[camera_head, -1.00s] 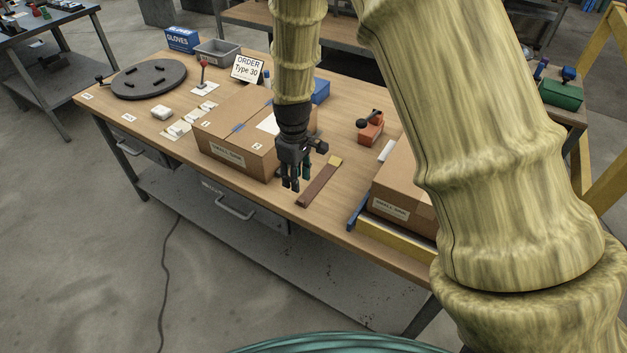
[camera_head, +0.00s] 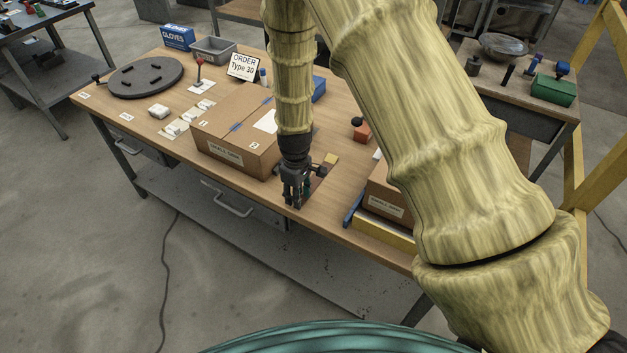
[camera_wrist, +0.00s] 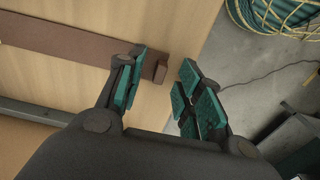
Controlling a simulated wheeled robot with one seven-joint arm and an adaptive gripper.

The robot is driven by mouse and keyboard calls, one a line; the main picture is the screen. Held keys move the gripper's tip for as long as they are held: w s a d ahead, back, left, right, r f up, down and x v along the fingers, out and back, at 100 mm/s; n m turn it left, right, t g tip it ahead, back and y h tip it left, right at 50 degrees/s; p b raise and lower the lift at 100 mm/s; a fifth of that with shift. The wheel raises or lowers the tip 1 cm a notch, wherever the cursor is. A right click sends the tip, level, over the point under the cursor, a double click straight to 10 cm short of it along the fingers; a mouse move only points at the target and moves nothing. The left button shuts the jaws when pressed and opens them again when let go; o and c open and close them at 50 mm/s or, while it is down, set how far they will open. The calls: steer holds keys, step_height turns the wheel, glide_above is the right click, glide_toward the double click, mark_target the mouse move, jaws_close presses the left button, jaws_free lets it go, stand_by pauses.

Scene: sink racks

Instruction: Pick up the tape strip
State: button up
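A long brown strip, which looks like the tape strip (camera_head: 322,170), lies on the wooden bench between two cardboard boxes, with a yellow piece at its far end. My gripper (camera_head: 295,203) is low over its near end and hides part of it. In the wrist view, the strip (camera_wrist: 65,40) runs in from the left, passes behind the left finger, and its raised end block shows in the gap between the fingers. My gripper (camera_wrist: 163,85) is open with teal pads apart and nothing held. I cannot tell whether a finger touches the strip.
A cardboard box (camera_head: 228,150) stands close left of my gripper, and another box (camera_head: 386,200) with a blue and yellow edge stands to the right. A red block with a black knob (camera_head: 361,130) is behind. The bench's front edge is close.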

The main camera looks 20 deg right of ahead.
steer(key=shift+f, duration=0.4)
steer(key=shift+c, duration=0.4)
jaws_close()
steer(key=shift+r, duration=0.1)
